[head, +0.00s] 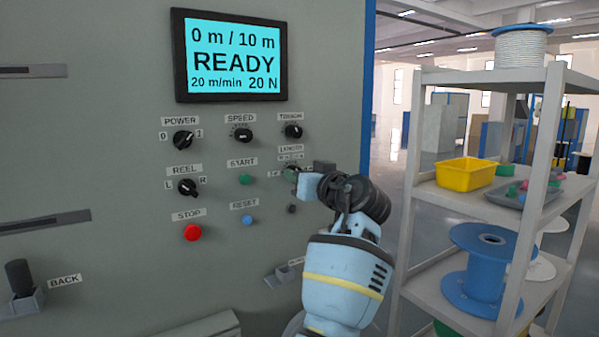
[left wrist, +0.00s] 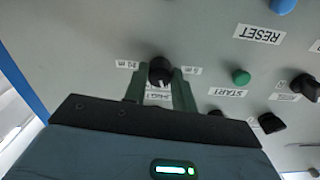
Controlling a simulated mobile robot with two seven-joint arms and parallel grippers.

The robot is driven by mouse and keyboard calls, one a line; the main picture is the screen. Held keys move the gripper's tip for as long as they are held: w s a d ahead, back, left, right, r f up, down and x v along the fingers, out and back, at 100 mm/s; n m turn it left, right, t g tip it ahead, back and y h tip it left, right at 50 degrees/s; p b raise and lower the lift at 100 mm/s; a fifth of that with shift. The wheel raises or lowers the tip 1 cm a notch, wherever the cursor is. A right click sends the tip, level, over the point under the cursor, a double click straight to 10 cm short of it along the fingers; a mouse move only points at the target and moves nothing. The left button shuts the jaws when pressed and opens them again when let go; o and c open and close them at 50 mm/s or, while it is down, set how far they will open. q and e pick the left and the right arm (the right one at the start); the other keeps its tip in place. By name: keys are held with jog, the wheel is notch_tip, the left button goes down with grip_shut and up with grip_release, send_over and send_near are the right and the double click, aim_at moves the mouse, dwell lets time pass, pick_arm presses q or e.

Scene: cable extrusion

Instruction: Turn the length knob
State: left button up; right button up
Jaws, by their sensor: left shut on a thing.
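The length knob (left wrist: 160,68) is a round black knob with a light pointer mark on the grey machine panel, seen upside down in the left wrist view. My left gripper (left wrist: 160,76) has one green finger on each side of it and is shut on it. In the head view my left gripper (head: 291,174) is at the length label, right of the green start button (head: 246,179), and largely hides the knob. The display (head: 231,56) reads "0 m / 10 m", "READY", "20 m/min" and "20 N". My right gripper is in neither view.
The tension knob (head: 293,132) is just above, and the speed knob (head: 243,135) is up and left. The blue reset button (head: 247,220) and red stop button (head: 193,232) are lower left. A shelf (head: 449,201) with spools and a yellow bin (head: 465,174) stands at right.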

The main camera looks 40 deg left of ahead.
pick_arm(q)
jog(key=shift+r+m+p, duration=0.15)
jog(key=shift+m+p, duration=3.65)
jog(key=shift+m, duration=7.2)
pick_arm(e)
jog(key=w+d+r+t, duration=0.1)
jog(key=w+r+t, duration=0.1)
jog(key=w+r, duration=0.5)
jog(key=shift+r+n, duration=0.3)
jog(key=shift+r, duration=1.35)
pick_arm(q)
jog(key=shift+m, duration=0.3)
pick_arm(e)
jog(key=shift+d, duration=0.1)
pick_arm(q)
jog(key=o, duration=1)
